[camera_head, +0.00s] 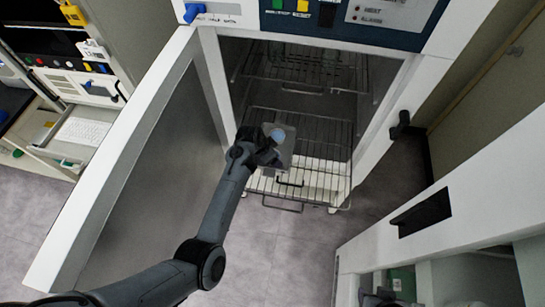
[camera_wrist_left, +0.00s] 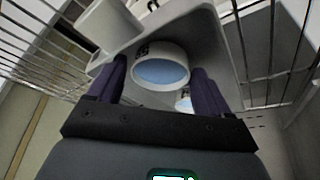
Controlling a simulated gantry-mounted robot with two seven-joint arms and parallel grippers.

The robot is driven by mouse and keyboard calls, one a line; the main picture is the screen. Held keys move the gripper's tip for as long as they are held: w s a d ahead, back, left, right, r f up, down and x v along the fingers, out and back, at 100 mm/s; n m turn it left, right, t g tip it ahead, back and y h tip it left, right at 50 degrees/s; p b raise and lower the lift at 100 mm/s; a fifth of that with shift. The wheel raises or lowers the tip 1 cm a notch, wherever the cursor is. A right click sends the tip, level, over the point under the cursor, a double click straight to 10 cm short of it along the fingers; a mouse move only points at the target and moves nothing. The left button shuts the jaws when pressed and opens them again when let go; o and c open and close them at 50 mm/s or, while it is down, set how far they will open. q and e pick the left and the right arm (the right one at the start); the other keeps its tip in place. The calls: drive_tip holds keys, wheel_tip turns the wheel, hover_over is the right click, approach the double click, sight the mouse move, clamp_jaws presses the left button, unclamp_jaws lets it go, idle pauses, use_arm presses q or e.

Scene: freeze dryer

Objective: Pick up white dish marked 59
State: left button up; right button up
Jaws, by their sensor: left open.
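A round white dish with a pale blue inside (camera_wrist_left: 160,68) sits between the two dark fingers of my left gripper (camera_wrist_left: 161,86) in the left wrist view. Dark marks show on its side, too small to read as a number. My left gripper is open around the dish; I cannot tell whether a finger touches it. In the head view the left gripper (camera_head: 266,150) is at the open freeze dryer, beside the bluish round dish (camera_head: 278,134). The dish is on a grey tray (camera_wrist_left: 213,45). My right gripper is not clearly in view.
A second white vessel (camera_wrist_left: 105,24) stands at the upper left, and part of another dish (camera_wrist_left: 185,104) shows behind the fingers. Wire racks (camera_head: 318,132) surround the tray. The open dryer door (camera_head: 130,165) is left; a white cabinet (camera_head: 465,205) is right.

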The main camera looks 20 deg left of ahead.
use_arm(q)
drive_tip(key=c, duration=0.8)
drive_tip(key=shift+r, duration=0.1)
